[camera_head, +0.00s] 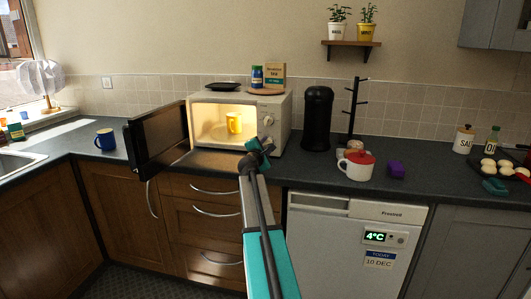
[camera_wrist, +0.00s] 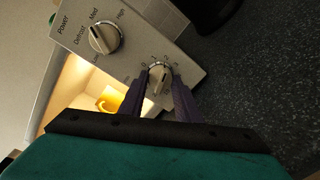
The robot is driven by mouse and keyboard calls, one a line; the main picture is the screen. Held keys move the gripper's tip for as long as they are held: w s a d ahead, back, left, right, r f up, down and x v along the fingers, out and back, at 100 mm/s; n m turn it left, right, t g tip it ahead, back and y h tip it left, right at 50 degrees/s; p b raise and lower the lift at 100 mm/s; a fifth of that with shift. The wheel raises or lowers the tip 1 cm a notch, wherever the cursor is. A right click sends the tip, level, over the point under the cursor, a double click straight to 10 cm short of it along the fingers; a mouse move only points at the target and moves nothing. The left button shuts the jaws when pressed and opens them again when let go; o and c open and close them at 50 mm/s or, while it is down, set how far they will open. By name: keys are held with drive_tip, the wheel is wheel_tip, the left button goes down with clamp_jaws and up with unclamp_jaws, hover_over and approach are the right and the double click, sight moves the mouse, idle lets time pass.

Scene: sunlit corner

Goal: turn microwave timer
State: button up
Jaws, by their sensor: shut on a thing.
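The cream microwave (camera_head: 280,112) stands on the dark counter with its door (camera_head: 158,142) swung wide open to the left. Its inside is lit, and a yellow mug (camera_head: 234,122) stands in it. The wrist view shows the power dial (camera_wrist: 104,38) and the timer dial (camera_wrist: 159,77) on the control panel. My gripper (camera_wrist: 160,92) is shut on the timer dial, with a purple finger on each side of it. In the head view my gripper (camera_head: 256,150) is at the front right of the microwave and hides the lower panel.
A blue mug (camera_head: 105,139) stands left of the open door.

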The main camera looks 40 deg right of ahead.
drive_tip(key=m+b, duration=0.3)
drive_tip(key=m, duration=0.1)
drive_tip(key=shift+s+d+b, duration=0.2)
drive_tip(key=shift+b, duration=0.2)
drive_tip(key=shift+m+t+b, duration=0.3)
drive_tip(key=shift+m+b, duration=0.55)
drive_tip(key=shift+m, duration=0.25)
drive_tip(key=shift+r, duration=0.1)
drive_tip(key=o, duration=1.1)
drive_tip(key=shift+c, duration=0.2)
drive_tip(key=shift+a, duration=0.2)
drive_tip(key=shift+a, duration=0.1)
drive_tip(key=v, duration=1.3)
drive_tip(key=shift+s+r, duration=0.2)
